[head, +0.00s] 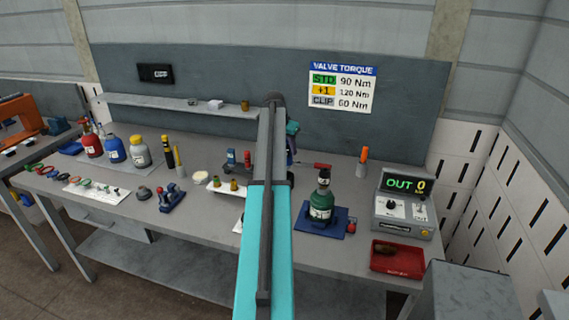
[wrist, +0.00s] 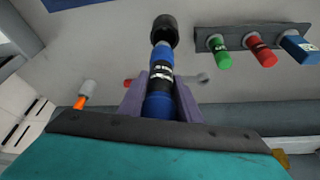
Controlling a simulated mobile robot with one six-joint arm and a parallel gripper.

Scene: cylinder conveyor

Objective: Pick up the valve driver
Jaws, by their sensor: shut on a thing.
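The valve driver appears to be the blue cylindrical tool (wrist: 160,100) in the wrist view, with black bands, a small printed label and a black socket-like end. My gripper (wrist: 161,92) has its purple fingers closed on either side of its blue body. The black end points away from the camera, over the grey bench. The lower end of the tool is hidden behind my gripper body. In the head view my own arm hides most of the gripper and the tool.
A rack holds green (wrist: 220,58), red (wrist: 261,52) and blue (wrist: 298,45) handled tools. An orange-handled tool (head: 363,154) stands near a green bottle (head: 322,205) on a blue base (head: 307,223). A torque display (head: 404,200) and red tray (head: 397,262) sit at right.

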